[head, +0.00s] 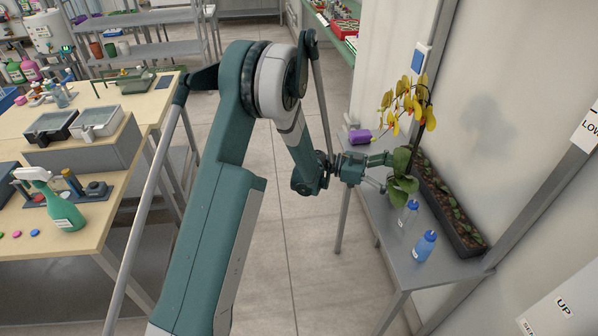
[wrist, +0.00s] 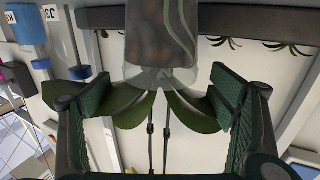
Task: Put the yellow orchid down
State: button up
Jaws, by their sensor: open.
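The yellow orchid (head: 411,108) is upright above the grey metal bench on the right, with yellow flowers on tall stems and broad green leaves low down. My gripper (head: 381,166) reaches it from the left, just beside the leaves. In the wrist view, which looks upside down, the orchid's clear pot (wrist: 160,38) with brown filling and its leaves show between the two spread fingers of my gripper (wrist: 160,88). Gaps show between the fingers and the pot. The pot's base is hidden in the head view, so its contact with the bench (head: 398,257) cannot be seen directly.
A long dark planter (head: 462,226) runs along the wall behind the orchid. A purple object (head: 359,137) lies at the bench's far end. Bare bench shows at the near left edge.

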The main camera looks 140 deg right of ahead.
dwell(0.3)
jog(key=c, duration=1.4)
jog(key=shift+r, duration=0.2)
jog(key=shift+c, duration=0.2)
jog(key=shift+r+p, duration=1.1)
jog(key=shift+r, duration=3.75)
